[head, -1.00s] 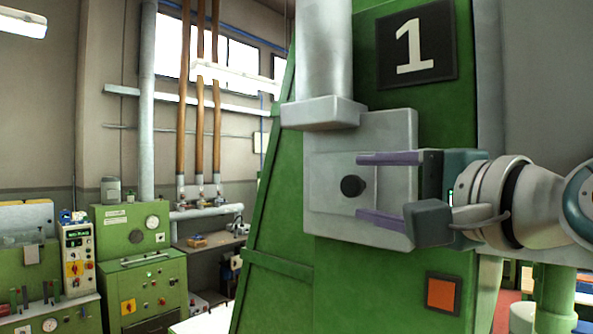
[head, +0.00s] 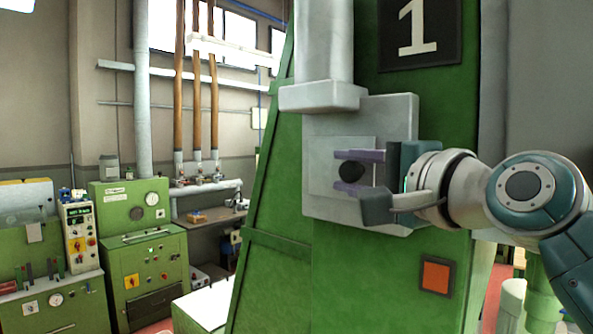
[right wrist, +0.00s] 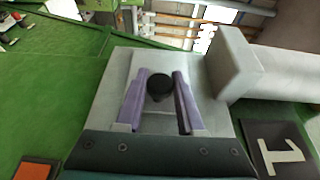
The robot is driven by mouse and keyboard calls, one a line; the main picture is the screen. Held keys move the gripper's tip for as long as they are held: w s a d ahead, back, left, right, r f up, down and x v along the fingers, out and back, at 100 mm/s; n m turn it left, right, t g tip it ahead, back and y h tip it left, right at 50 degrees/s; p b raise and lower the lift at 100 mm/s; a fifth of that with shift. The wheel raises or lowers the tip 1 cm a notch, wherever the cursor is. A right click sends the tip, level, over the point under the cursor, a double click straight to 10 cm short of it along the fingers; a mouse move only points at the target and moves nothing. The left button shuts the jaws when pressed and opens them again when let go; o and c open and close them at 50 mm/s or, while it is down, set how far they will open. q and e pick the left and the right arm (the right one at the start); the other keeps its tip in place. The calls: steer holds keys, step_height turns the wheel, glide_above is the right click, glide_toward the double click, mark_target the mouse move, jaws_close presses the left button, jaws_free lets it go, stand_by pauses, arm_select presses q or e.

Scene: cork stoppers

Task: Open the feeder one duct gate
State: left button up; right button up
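The duct gate (head: 317,199) is a grey plate on the green feeder (head: 283,200), below a grey duct (head: 324,45), with a number 1 sign (head: 420,30) above right. A round black knob (head: 350,173) stands out from the gate. My right gripper (head: 341,171) is open, its purple fingers above and below the knob. In the right wrist view the knob (right wrist: 159,88) lies between the fingers (right wrist: 160,72), with a gap visible on each side. My left gripper is not in view.
An orange square (head: 436,277) in a dark frame is on the feeder below the gate. Green machines (head: 140,240) and a workbench (head: 205,217) stand at the back left. The space in front of the feeder's left side looks clear.

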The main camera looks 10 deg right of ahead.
jaws_close()
stand_by(0.9)
